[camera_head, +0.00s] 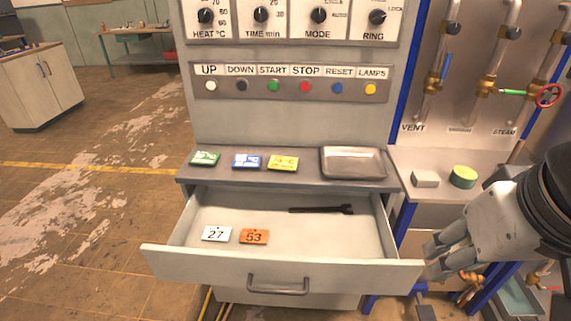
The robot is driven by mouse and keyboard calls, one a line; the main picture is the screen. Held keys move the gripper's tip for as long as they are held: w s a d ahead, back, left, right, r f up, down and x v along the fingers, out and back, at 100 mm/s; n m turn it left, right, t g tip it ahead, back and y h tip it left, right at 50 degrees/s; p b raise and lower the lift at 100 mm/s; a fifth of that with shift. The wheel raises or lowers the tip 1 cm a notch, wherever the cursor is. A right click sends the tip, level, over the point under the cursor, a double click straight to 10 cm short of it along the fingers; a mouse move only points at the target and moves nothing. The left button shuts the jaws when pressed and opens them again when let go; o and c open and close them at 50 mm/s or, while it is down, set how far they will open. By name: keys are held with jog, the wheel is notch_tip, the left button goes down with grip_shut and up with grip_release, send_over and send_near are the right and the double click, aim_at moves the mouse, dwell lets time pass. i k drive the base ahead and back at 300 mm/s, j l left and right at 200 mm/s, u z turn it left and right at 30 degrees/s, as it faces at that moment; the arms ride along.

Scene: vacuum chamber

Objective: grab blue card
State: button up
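The blue card (247,162) lies flat on the narrow grey shelf below the button panel. It sits between a green card (205,158) on its left and a yellow card (283,163) on its right, with small gaps. My gripper (436,258) is at the lower right, beside the right end of the open drawer, well away from the blue card. Its fingers point left and look close together, but the gap between the fingertips is not clear. Nothing is seen held in it.
An open drawer (280,271) juts out below the shelf. It holds a white card (215,234), an orange card (254,237) and a black wrench (321,210). A metal tray (353,162) stands on the shelf's right. A side table holds a grey block (425,179) and a green-yellow round item (463,177).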

aim_at(240, 161)
jog(key=i+j, duration=1.1)
jog(key=j, duration=0.15)
jog(key=l+z, duration=0.05)
